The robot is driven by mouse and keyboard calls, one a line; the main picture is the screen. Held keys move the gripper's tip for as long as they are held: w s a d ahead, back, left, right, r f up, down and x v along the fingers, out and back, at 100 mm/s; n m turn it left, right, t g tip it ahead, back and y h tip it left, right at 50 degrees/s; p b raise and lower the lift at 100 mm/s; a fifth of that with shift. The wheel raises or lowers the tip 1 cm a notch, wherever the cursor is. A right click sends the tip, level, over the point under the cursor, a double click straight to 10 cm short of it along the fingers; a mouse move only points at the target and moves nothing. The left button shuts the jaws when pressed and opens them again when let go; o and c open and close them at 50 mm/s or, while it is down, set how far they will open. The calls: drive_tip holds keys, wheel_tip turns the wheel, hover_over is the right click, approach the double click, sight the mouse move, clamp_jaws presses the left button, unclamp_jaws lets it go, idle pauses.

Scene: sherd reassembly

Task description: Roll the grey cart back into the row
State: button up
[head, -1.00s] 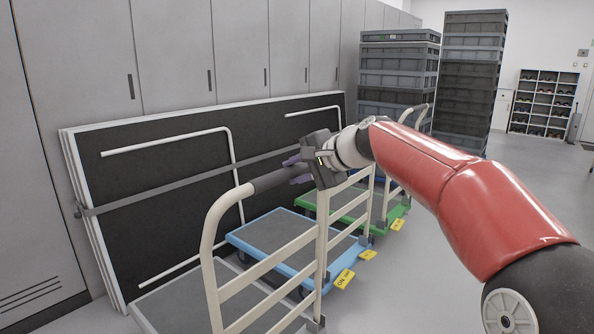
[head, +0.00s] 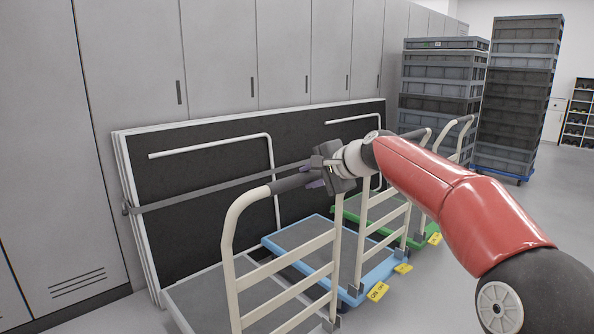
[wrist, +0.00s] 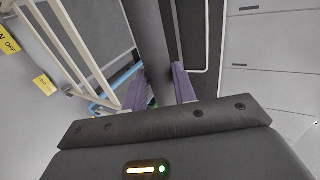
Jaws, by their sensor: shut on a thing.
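The grey cart (head: 212,297) is the nearest one, at the lower middle of the head view, with a grey deck and an upright cream rail handle. My gripper (head: 318,178) is shut on the dark grip (head: 290,184) at the top of that handle. In the wrist view, the purple fingers of my gripper (wrist: 159,88) sit on both sides of the dark grip (wrist: 150,45). A blue cart (head: 310,238) stands just beyond the grey cart, and a green cart (head: 352,205) beyond that. The grey cart's front lower edge is cut off by the picture.
Dark panels (head: 200,200) with white edges lean on grey lockers (head: 130,60), close along the carts' far-left side. Stacked grey crates (head: 440,85) stand behind the row. Yellow ON/OFF tabs (head: 378,291) stick out at the carts' right ends. Open floor (head: 425,300) lies to the right.

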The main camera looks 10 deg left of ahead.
drive_tip(key=w+a, duration=0.3)
drive_tip(key=shift+a, duration=0.3)
idle(0.3)
drive_tip(key=o, duration=1.3)
drive_tip(key=b+v, duration=0.1)
drive_tip(key=v, duration=0.9)
drive_tip(key=shift+s+b, duration=0.1)
drive_tip(key=shift+b, duration=0.3)
